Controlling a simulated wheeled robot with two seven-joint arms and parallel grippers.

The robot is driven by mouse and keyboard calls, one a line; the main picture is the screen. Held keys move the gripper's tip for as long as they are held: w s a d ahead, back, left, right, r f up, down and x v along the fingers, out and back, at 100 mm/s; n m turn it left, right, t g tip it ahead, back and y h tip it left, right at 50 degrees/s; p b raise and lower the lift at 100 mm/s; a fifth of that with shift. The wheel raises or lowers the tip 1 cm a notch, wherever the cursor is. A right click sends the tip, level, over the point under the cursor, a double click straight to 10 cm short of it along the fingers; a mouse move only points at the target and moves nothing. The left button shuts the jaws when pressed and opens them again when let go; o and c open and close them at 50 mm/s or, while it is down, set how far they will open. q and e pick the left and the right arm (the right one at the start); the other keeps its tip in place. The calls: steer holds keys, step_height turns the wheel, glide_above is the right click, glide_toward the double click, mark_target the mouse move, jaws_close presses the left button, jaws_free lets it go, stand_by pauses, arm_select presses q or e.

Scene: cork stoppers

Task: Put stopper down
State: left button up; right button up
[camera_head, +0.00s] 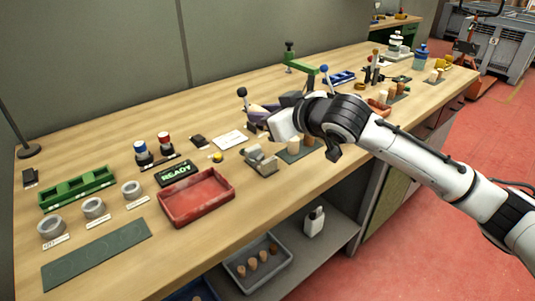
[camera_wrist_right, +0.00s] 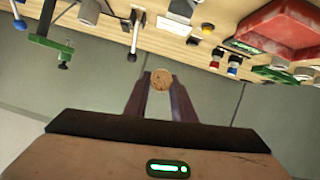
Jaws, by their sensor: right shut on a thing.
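A round brown cork stopper (camera_wrist_right: 160,80) is held between the two dark fingertips of my right gripper (camera_wrist_right: 160,84), in the middle of the right wrist view. In the head view my right gripper (camera_head: 262,113) is over the middle of the bench, its fingers pointing left, and the stopper in it cannot be made out. Paler stoppers (camera_head: 293,144) stand on a dark green mat (camera_head: 287,157) just below the gripper in the picture. Whether the held stopper touches anything cannot be told. My left gripper is not in view.
A red tray (camera_head: 196,219), a READY sign (camera_head: 174,173) and a grey metal block (camera_head: 261,160) are on the bench. Grey rings (camera_head: 93,208) stand behind an empty dark green mat (camera_head: 95,258). A grey bin (camera_head: 236,277) below holds several stoppers. A green clamp (camera_head: 303,67) stands behind.

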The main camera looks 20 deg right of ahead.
steer(key=shift+f, duration=0.1)
step_height(320, 180, down, 9)
steer(key=shift+f, duration=0.2)
stand_by(0.4)
steer(key=shift+f, duration=0.2)
steer(key=o, duration=1)
